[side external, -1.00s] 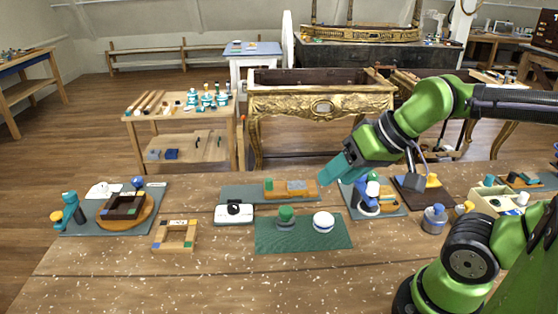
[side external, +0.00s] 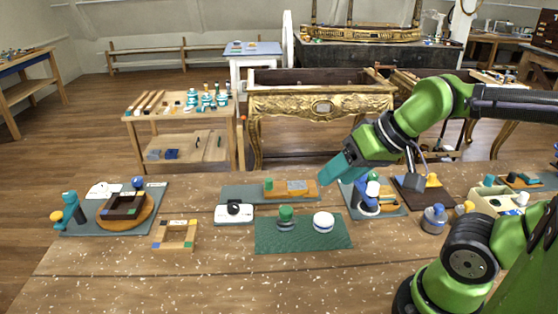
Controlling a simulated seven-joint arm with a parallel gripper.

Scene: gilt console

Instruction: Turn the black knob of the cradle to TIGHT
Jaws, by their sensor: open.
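A round black knob (side external: 235,207) sits on a small white box (side external: 234,218) at the front left corner of a grey mat. An orange-brown wooden block with a green knob and a grey plate (side external: 291,188) lies on the same mat, behind and to the right. Which of these is the cradle, and any TIGHT marking, is too small to make out. My gripper (side external: 327,175), with its teal end, hangs above the bench to the right of the block. It is open and empty, well clear of the black knob.
A green mat (side external: 263,241) in front holds a green-topped knob (side external: 286,213) and a white round knob (side external: 323,221). A wooden frame (side external: 176,235) lies left. The bench's front stretch is clear.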

